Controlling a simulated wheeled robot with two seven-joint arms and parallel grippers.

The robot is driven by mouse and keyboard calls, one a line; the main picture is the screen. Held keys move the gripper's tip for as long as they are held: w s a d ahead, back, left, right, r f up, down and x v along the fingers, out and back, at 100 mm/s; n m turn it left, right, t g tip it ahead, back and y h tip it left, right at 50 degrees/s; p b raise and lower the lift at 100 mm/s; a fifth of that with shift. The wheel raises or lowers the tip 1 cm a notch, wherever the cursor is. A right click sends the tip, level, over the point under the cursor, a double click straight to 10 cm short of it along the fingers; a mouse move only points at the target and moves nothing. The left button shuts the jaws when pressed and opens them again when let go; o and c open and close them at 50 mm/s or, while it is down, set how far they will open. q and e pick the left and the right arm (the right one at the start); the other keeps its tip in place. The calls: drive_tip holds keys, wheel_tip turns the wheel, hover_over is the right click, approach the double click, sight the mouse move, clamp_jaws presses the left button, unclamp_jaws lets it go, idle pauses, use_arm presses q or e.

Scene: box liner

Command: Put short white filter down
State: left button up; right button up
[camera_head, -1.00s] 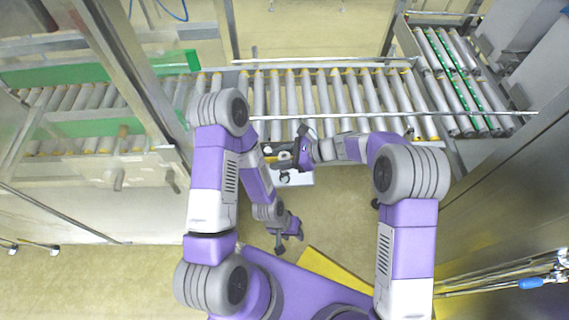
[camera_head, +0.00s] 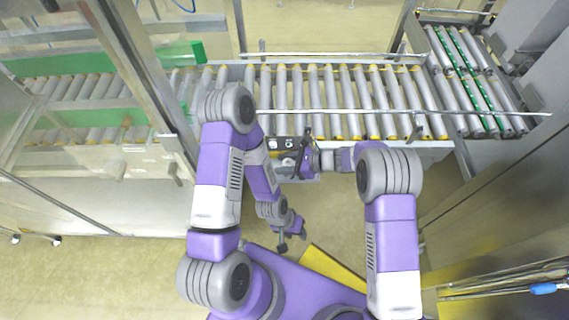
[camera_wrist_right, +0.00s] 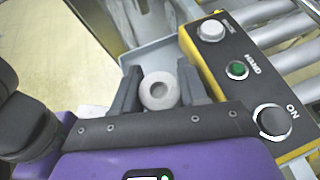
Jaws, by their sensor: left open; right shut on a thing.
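The short white filter (camera_wrist_right: 160,89) is a round white piece with a hole in its middle. It sits between the two dark fingers of my right gripper (camera_wrist_right: 160,88) in the right wrist view, and the gripper is shut on it. In the head view my right gripper (camera_head: 290,163) is at the near side of the conveyor, by a small control panel, over or beside a grey tray (camera_head: 308,179). The filter is hard to make out there. My left gripper (camera_head: 291,236) is lower in the picture, open and empty, apart from the filter.
The control panel (camera_wrist_right: 252,72) with yellow edges and several buttons lies close to the right of my right gripper. The grey tray (camera_wrist_right: 152,55) shows behind the filter. The roller conveyor (camera_head: 345,95) runs behind. A yellow piece (camera_head: 331,268) lies beside my base.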

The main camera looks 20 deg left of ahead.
drive_tip(key=o, duration=0.8)
drive_tip(key=shift+c, duration=0.2)
